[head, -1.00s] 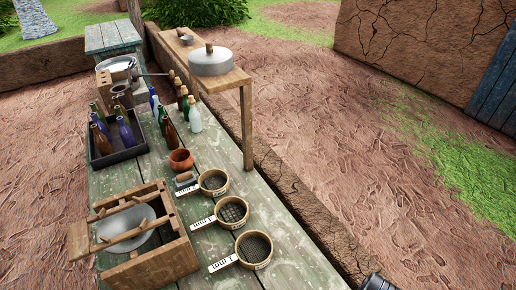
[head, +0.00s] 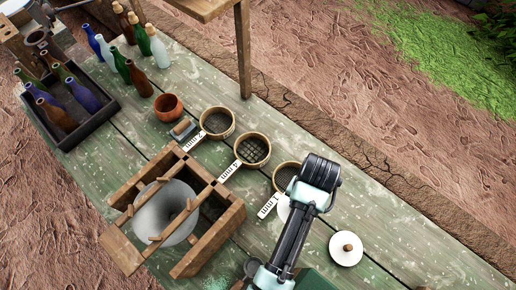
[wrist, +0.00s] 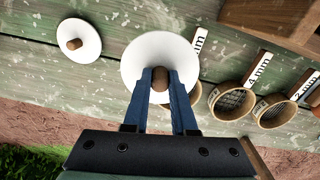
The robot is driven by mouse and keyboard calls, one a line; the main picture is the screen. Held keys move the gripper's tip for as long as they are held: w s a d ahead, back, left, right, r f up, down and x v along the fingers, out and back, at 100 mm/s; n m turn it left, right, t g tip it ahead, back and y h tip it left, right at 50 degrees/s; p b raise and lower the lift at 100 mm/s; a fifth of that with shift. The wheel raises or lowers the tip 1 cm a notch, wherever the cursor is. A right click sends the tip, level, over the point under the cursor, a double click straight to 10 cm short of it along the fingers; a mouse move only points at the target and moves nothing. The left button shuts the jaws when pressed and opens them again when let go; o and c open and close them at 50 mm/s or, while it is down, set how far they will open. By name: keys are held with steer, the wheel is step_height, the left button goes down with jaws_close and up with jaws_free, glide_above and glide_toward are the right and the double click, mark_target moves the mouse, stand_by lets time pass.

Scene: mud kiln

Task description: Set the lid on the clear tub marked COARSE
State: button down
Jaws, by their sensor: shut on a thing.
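My gripper (wrist: 161,80) has its two blue fingers shut on the brown knob of a round white lid (wrist: 140,52). The lid hangs level below the fingers and looks larger than the other lid, so it seems raised off the table. In the head view its white edge (head: 283,209) shows beside my arm, which hides the fingers. A second white lid (head: 346,249) with a brown knob lies on the green table to the right; it also shows in the wrist view (wrist: 86,32). No clear tub marked COARSE can be made out.
Several labelled round sieves (head: 251,150) lie in a row behind the held lid. A wooden frame with a metal funnel (head: 160,215) stands at left. Bottles sit in a dark tray (head: 108,118). The right end of the table (head: 385,225) is mostly clear.

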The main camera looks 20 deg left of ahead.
steer(key=shift+m, duration=0.9)
steer(key=s+d+f+p, duration=0.2)
steer(key=f, duration=0.1)
steer(key=shift+s+f+p, duration=0.2)
steer(key=shift+s+p, duration=0.1)
steer(key=shift+s+f, duration=0.15)
steer(key=shift+f, duration=0.05)
step_height(320, 180, down, 11)
steer(key=b, duration=0.9)
steer(key=shift+a+r+b, duration=0.1)
steer(key=shift+r+b, duration=0.1)
steer(key=shift+b, duration=0.15)
steer(key=shift+r, duration=0.1)
steer(key=c, duration=1.2)
jaws_free()
steer(key=o, duration=0.5)
